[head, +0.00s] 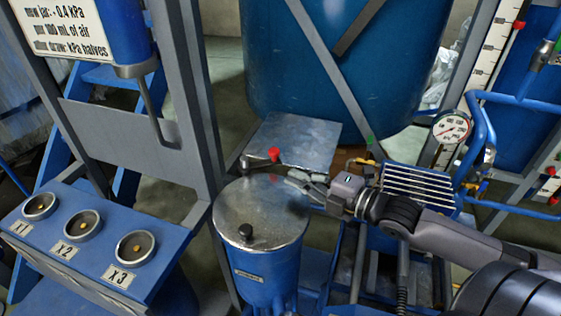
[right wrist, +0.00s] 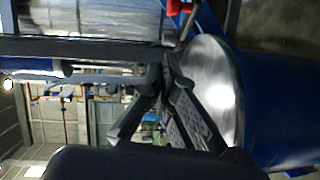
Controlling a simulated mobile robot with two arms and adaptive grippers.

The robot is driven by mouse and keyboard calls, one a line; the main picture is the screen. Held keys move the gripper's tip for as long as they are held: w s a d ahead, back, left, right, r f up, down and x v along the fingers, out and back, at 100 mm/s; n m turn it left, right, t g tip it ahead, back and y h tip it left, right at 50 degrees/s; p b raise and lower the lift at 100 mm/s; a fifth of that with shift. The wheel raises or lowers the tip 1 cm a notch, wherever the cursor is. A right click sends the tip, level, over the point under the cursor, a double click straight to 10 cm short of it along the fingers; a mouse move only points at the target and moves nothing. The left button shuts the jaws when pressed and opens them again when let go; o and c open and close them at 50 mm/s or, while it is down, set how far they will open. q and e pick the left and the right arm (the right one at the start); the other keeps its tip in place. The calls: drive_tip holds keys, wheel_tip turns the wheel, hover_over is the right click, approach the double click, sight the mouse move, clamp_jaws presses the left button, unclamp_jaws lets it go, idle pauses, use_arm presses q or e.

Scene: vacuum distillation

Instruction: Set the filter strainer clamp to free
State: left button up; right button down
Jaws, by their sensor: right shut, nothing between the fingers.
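The filter strainer is a blue cylinder (head: 264,290) with a round silver lid (head: 262,222) and a small black knob on it. A metal clamp lever (head: 256,162) with a red tip (head: 274,154) sits at the lid's far edge. The red part also shows at the top of the right wrist view (right wrist: 178,7), and the lid shows at the right (right wrist: 212,85). My right gripper (head: 289,179) is shut and empty, over the lid's far right edge, a little right of and nearer than the red tip. In the right wrist view its fingers (right wrist: 163,82) converge beside the lid. My left gripper is out of view.
A flat metal plate (head: 297,137) lies behind the lid. A large blue tank (head: 340,60) stands at the back. A blue panel with three round sockets (head: 90,240) and a grey frame stand left. A gauge (head: 451,127) and blue pipes are at the right.

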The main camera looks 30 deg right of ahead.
sight(280, 161)
drive_tip(key=x, duration=0.5)
drive_tip(key=shift+w+d+r, duration=0.1)
drive_tip(key=shift+d+r, duration=0.05)
drive_tip(key=shift+d, duration=0.05)
drive_tip(key=shift+w+d+f+p, duration=0.15)
drive_tip(key=shift+w+d, duration=0.05)
drive_tip(key=shift+w, duration=0.25)
drive_tip(key=shift+w+d+f+p, duration=0.1)
drive_tip(key=shift+w+d+p, duration=0.1)
drive_tip(key=shift+w, duration=0.3)
drive_tip(key=shift+w+d+f, duration=0.15)
drive_tip(key=shift+w+d, duration=0.1)
drive_tip(key=shift+w, duration=0.3)
drive_tip(key=shift+w+d+f+b, duration=0.1)
drive_tip(key=shift+w+d+b, duration=0.35)
drive_tip(key=shift+w+b, duration=0.35)
drive_tip(key=shift+s+a, duration=0.1)
drive_tip(key=shift+s, duration=0.05)
